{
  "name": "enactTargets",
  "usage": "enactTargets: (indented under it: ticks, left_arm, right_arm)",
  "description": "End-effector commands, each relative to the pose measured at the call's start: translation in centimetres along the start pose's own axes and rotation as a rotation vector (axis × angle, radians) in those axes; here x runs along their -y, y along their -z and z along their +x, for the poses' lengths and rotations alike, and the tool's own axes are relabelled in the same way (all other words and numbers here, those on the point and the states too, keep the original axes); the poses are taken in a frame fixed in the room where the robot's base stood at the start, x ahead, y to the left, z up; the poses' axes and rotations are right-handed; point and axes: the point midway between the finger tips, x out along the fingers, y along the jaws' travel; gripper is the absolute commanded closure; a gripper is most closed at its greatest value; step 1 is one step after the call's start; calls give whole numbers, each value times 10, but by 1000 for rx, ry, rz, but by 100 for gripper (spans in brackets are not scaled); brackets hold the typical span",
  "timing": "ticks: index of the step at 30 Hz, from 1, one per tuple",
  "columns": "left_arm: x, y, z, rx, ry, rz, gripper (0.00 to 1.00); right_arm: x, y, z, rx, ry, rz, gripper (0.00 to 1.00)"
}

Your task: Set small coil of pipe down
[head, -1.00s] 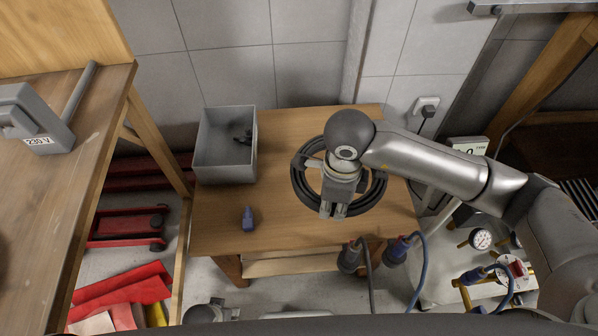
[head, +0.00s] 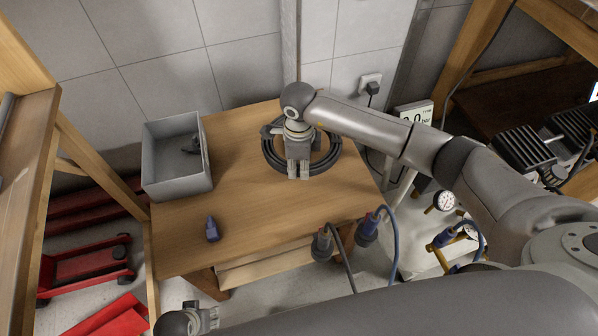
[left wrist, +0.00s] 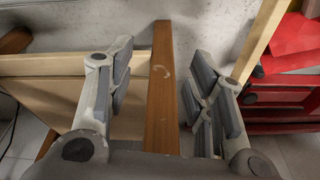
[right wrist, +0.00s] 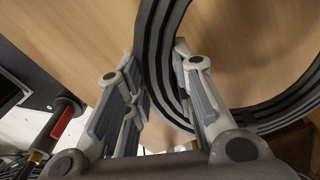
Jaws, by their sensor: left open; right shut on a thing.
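The small coil of pipe (head: 329,158) is a dark ring of several turns over the back right of the small wooden table (head: 240,205). My right gripper (head: 299,172) hangs over the coil and is shut on its near side. In the right wrist view the coil (right wrist: 158,50) passes between the fingers (right wrist: 160,100), with wood behind it. I cannot tell whether the coil touches the tabletop. My left gripper (head: 212,318) is low in the head view, in front of the table. In the left wrist view it (left wrist: 155,85) is open and empty.
A grey box (head: 178,198) with a dark item inside stands at the table's left. A small blue object (head: 212,229) lies near the front left. Two plugs (head: 322,244) (head: 368,228) with cables hang at the front edge. The middle of the tabletop is clear.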

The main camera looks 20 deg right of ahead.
Motion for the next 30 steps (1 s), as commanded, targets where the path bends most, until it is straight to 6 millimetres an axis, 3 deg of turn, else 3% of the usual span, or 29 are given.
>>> enactTargets:
  ticks: [5,11,20,21,26,30]
  left_arm:
    - [0,3,-4,-3,1,0,52]
    - [1,10,-16,-10,2,-2,52]
    - [1,11,-18,-10,2,-2,52]
    - [1,12,-19,-11,2,-2,52]
    - [1,12,-19,-10,2,-2,52]
    - [1,12,-19,-11,2,-2,52]
  right_arm:
    - [6,-1,8,2,1,0,100]
    - [6,0,36,2,-2,0,100]
    - [7,0,38,2,1,-1,100]
    - [6,0,40,1,-1,-1,75]
    - [6,0,39,1,-1,-1,55]
    - [6,0,39,1,0,-1,55]
